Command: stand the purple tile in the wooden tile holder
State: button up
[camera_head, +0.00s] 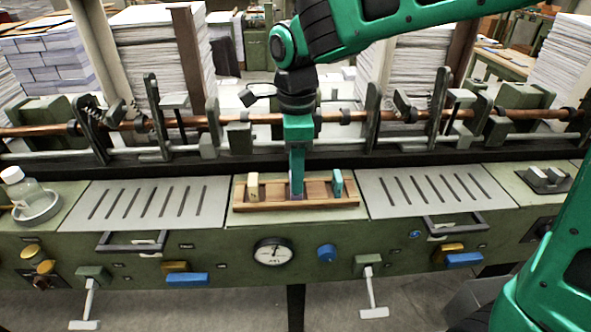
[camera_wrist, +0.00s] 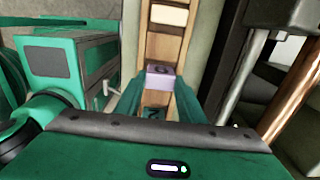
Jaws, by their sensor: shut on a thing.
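The wooden tile holder (camera_head: 325,206) lies on the green machine's front ledge; its tray also shows in the wrist view (camera_wrist: 151,48). My gripper (camera_head: 297,191) points straight down at the middle of the holder. In the wrist view its fingers are shut on the purple tile (camera_wrist: 160,74), which sits between the fingertips, over or in the holder's channel. Whether the tile touches the holder's floor I cannot tell. In the head view the fingers mostly hide it. A cream tile (camera_head: 253,187) stands in the holder's left part and a teal tile (camera_head: 337,183) in its right part.
Slotted grey plates (camera_head: 150,203) (camera_head: 425,191) flank the holder. Behind it runs a copper-coloured rod (camera_head: 350,117) with clamps and levers. A gauge (camera_head: 273,252) and knobs are on the front panel.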

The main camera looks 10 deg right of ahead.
jog(key=shift+f, duration=0.1)
jog(key=o, duration=1)
jog(key=shift+o, duration=0.2)
notch_tip(320, 180, up, 12)
jog(key=s+d+f+n, duration=0.2)
jog(key=d, duration=0.6)
jog(key=s+d+f+n, duration=0.2)
jog(key=d, duration=0.6)
jog(key=s+d+f+n, duration=0.2)
jog(key=d, duration=0.6)
jog(key=s+d+f+n, duration=0.1)
jog(key=s+d, duration=0.1)
jog(key=s+d+f+n, duration=0.1)
jog(key=s+d+f, duration=0.1)
jog(key=s+d, duration=0.1)
jog(key=s+d+f+n, duration=0.1)
jog(key=s+d+f, duration=0.1)
jog(key=d, duration=0.1)
jog(key=shift+s, duration=0.4)
jog(key=s+d+f+n, duration=0.3)
jog(key=s+f, duration=0.1)
jog(key=s, duration=0.3)
